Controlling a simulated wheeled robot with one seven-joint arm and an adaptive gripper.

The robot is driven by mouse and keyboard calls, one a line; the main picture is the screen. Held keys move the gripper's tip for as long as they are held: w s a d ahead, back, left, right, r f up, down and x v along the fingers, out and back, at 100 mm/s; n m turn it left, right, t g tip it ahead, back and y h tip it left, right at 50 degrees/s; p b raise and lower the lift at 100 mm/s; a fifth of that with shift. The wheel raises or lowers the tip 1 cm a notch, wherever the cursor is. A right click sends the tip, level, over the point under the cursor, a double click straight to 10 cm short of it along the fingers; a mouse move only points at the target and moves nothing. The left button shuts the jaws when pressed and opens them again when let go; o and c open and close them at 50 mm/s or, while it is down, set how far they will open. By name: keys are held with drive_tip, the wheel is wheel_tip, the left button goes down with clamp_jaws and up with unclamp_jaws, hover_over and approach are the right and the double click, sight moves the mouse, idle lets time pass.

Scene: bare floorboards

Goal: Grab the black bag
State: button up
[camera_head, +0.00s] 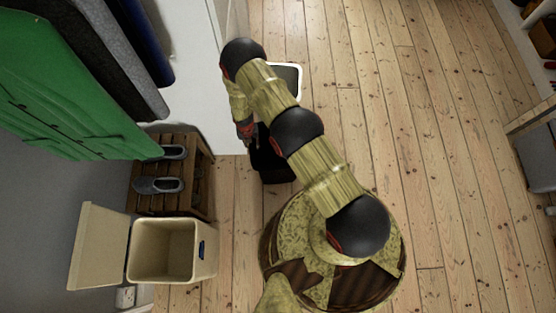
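A black bag (271,163) stands on the floorboards near the middle of the view, partly covered by my arm. My gripper (247,136) points down at the bag's upper left side, very close to it in the picture. I cannot tell whether it touches the bag. The fingers are small, dark and partly lost against the bag, so their opening does not show.
A wooden shoe rack (196,196) with grey slippers (158,185) stands to the left. An open cream bin (205,262) is below it, and coats hang at upper left. A white-rimmed container (300,78) lies behind my arm.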

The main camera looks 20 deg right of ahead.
drive_tip(key=shift+f, duration=0.9)
drive_tip(key=shift+r, duration=0.1)
drive_tip(key=shift+c, duration=0.5)
clamp_jaws()
